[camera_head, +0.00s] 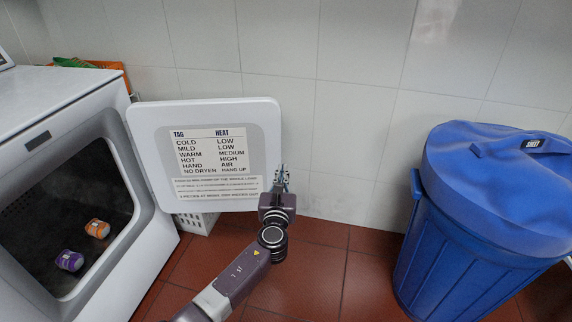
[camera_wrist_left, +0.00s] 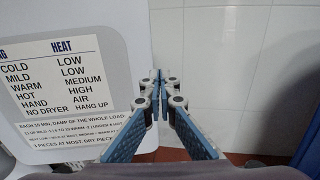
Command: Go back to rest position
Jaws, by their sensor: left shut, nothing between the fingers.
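My left gripper (camera_head: 281,180) is shut and empty at the right edge of the open dryer door (camera_head: 272,115). In the left wrist view the gripper (camera_wrist_left: 160,78) shows its fingertips close together, with the door behind and to the left and white wall tiles to the right. From these views I cannot tell whether it touches the door. My left arm reaches up from the bottom of the head view. My right gripper is not in view.
The white dryer (camera_head: 60,115) stands open at the left, with an orange-labelled can (camera_head: 97,228) and a purple-labelled can (camera_head: 69,260) inside. A blue lidded bin (camera_head: 450,250) stands at the right. Red floor tiles (camera_head: 320,265) between them are clear. A white basket (camera_head: 198,222) sits behind the door.

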